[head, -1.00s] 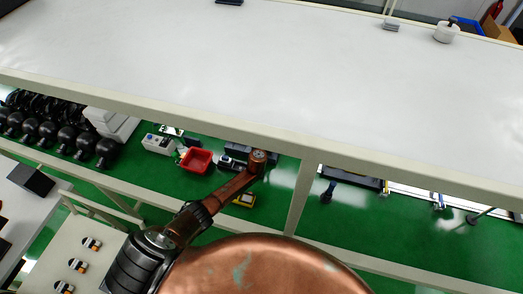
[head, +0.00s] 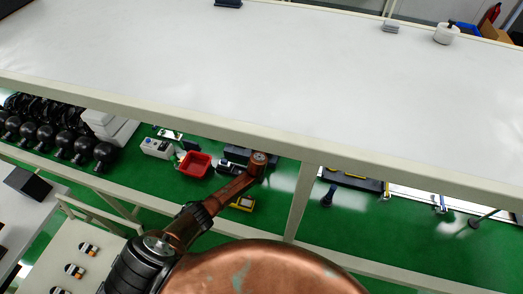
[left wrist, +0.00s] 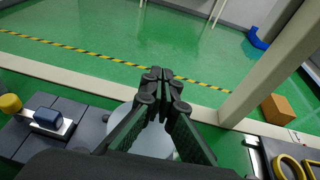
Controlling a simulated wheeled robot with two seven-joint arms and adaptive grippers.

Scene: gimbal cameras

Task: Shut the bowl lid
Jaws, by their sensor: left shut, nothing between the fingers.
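I cannot make out a bowl with an open lid in either view. A small white round thing with a dark knob (head: 446,34) stands at the far right of the white table; I cannot tell whether it is a bowl. My left gripper (left wrist: 161,75) shows in the left wrist view, its black fingers shut and empty. Below it is a pale round surface (left wrist: 152,143), partly hidden by the fingers; I cannot tell what it is. In the head view my copper arm shows, but its gripper does not. My right gripper is in neither view.
The white table (head: 250,70) is mostly clear, with a dark object (head: 228,3) and a small grey block (head: 391,26) at its back. Below are a red bin (head: 195,165), black round items (head: 60,140) and table legs. A brown box (left wrist: 278,109) is in the wrist view.

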